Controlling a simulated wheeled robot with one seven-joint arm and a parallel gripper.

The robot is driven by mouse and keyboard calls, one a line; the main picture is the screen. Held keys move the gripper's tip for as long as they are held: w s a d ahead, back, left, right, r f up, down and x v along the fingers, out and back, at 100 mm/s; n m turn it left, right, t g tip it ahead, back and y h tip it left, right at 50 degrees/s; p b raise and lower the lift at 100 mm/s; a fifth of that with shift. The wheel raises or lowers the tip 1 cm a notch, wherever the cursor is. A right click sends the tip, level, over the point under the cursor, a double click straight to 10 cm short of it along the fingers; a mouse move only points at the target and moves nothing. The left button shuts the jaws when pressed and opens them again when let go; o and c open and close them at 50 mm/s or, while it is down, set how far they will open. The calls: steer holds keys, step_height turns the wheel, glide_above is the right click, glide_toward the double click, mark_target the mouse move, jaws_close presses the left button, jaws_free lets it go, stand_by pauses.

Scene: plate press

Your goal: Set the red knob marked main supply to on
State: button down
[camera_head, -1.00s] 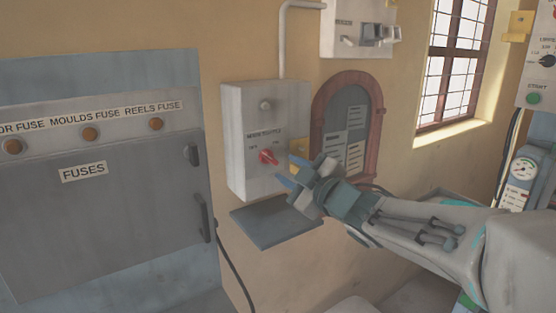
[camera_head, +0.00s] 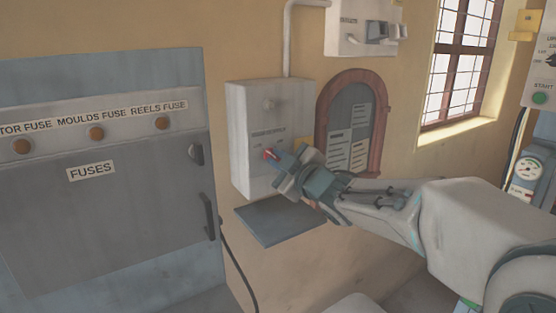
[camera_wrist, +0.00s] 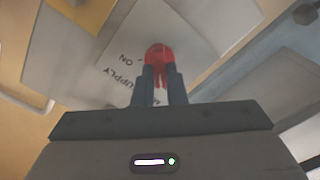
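The red knob (camera_head: 270,154) is on the front of a pale grey box on the wall, below a printed label. In the wrist view the red knob (camera_wrist: 159,55) is at my fingertips, with its red grip showing between the two blue fingers. The words "SUPPLY" and "ON" show upside down to its left. My gripper (camera_head: 277,156) reaches in from the right, and its fingers are close together on either side of the knob. The fingers hide part of the knob, and I cannot tell which mark it points to.
A grey shelf (camera_head: 280,222) juts out just below the box. The fuse cabinet (camera_head: 100,200) with a handle stands to the left. An arched wooden-framed board (camera_head: 378,135) is right of the box, and another switch box (camera_head: 345,45) is above it.

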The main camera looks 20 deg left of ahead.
steer(key=shift+m, duration=0.4)
steer(key=shift+w+d+r+m+p, duration=0.1)
steer(key=shift+m+p, duration=1.5)
steer(key=shift+m, duration=1.25)
steer(key=shift+w+d+f+m+p, duration=0.15)
steer(key=shift+m+p, duration=1.4)
steer(key=shift+m, duration=1.25)
steer(key=shift+w+d+r+m+p, duration=0.15)
steer(key=shift+m+p, duration=1.45)
steer(key=shift+m, duration=1.25)
steer(key=shift+a+m, duration=0.1)
steer(key=shift+m, duration=0.2)
steer(key=c, duration=1.5)
jaws_free()
steer(key=shift+o, duration=0.2)
steer(key=shift+s, duration=0.1)
steer(key=b+v, duration=0.2)
steer(key=v, duration=1.1)
steer(key=shift+s+d, duration=0.25)
